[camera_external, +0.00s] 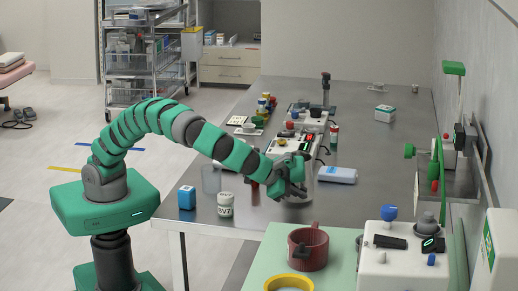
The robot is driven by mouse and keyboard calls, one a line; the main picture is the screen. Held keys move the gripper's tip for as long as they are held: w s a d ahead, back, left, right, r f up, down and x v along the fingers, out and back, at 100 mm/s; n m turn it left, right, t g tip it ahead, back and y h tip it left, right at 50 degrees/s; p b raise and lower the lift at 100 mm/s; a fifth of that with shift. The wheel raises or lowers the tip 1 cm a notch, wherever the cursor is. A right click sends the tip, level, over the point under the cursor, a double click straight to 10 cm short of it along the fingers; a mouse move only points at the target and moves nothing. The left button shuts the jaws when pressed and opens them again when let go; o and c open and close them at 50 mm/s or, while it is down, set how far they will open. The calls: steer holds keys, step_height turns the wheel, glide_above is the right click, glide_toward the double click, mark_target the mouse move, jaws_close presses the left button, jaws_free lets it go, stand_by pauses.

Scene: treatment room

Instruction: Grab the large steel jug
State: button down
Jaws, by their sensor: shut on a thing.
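My gripper (291,184) is at the end of my green and grey arm, above the grey table toward its near side. It is shut on the large steel jug (309,174), a pale grey cylinder largely hidden behind the gripper and the arm's last links. I cannot tell whether the jug's base touches the table.
A white jar (225,204) and a blue box (187,197) stand left on the table (380,150). A blue-white packet (338,175) lies right of the gripper. A dark red jug (309,250) stands in front. Devices line the back and right; the right middle is clear.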

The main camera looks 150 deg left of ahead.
mark_target(299, 174)
steer(key=shift+r+p, duration=1.3)
steer(key=shift+r, duration=3.1)
